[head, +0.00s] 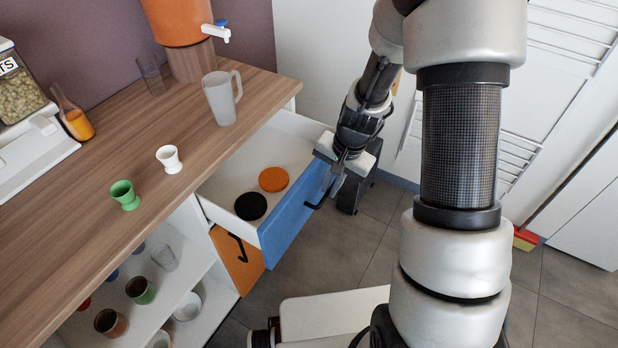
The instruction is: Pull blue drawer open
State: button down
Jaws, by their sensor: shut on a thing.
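The blue drawer (287,222) stands pulled out from under the wooden worktop, its white inside showing. An orange disc (273,179) and a black disc (251,206) lie in it. Its black handle (317,203) is on the blue front. My gripper (330,190) is at the handle, on the outer side of the front, and is shut on it. The exact hold of the fingers on the handle is small and partly hidden by the gripper body.
An orange drawer front (238,260) with a black handle is below. A frosted jug (222,97), a white cup (170,159) and a green cup (125,195) stand on the worktop (70,226). Open shelves with cups are lower left. Grey floor (330,255) is clear before the drawer.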

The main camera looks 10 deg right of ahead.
jog(key=shift+s+d+b, duration=0.2)
jog(key=shift+s+d, duration=0.45)
jog(key=shift+d, duration=0.2)
jog(key=shift+s+d+b, duration=0.2)
jog(key=shift+s+d, duration=0.45)
jog(key=shift+d, duration=0.15)
jog(key=c, duration=1.8)
grip_release()
jog(key=shift+c, duration=0.2)
notch_tip(320, 180, up, 17)
jog(key=s+d+p, duration=0.2)
jog(key=p, duration=0.2)
jog(key=shift+d, duration=0.35)
jog(key=shift+s, duration=0.1)
